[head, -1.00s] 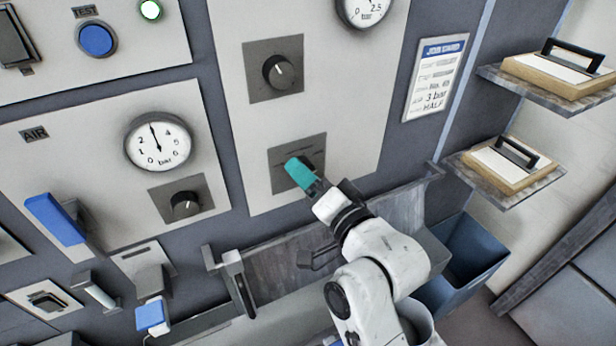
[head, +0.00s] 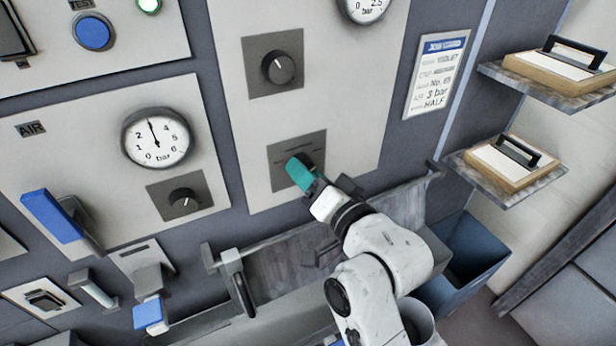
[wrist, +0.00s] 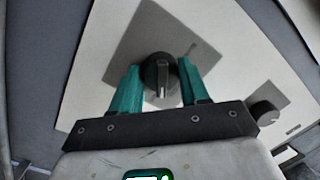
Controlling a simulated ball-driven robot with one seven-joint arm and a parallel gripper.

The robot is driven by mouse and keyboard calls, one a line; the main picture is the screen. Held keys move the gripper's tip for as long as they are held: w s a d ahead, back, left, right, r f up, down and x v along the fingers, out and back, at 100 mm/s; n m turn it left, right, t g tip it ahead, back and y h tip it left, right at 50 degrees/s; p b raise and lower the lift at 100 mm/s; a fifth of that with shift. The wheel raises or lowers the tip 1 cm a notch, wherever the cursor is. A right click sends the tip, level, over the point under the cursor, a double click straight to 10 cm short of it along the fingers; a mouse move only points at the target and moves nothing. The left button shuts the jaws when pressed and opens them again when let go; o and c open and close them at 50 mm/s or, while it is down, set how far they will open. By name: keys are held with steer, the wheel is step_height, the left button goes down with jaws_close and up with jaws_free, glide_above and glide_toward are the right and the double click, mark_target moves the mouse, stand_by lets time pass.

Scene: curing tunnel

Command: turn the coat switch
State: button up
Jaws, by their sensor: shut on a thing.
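The coat switch appears to be the dark round knob (wrist: 159,76) on a grey square plate (wrist: 140,40) in the wrist view. A pale pointer line on it runs toward the bottom of that picture. In the head view the plate (head: 283,152) is low on the right-hand cream panel, and my gripper hides most of the knob. My gripper (wrist: 160,78) has teal fingers, one on each side of the knob, and is shut on it. It also shows against the plate in the head view (head: 301,170). The lettering on the plate is too small to read.
Another knob (head: 279,68) sits above on the same panel. A job card (head: 436,75) hangs to the right, with "3 bar" and "HALF" readable. An air gauge (head: 157,137) is left. A trough (head: 290,270) runs below my arm; shelves with framed screens (head: 502,165) stand right.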

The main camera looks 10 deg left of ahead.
steer(key=n+h+b, duration=0.1)
steer(key=n+b, duration=0.1)
steer(key=n, duration=0.4)
steer(key=shift+d, duration=0.1)
steer(key=shift+n, duration=0.3)
stand_by(0.4)
steer(key=o, duration=1.1)
steer(key=shift+c, duration=0.2)
steer(key=b+v, duration=0.2)
steer(key=v, duration=0.8)
steer(key=shift+s+d, duration=0.25)
steer(key=shift+r, duration=0.1)
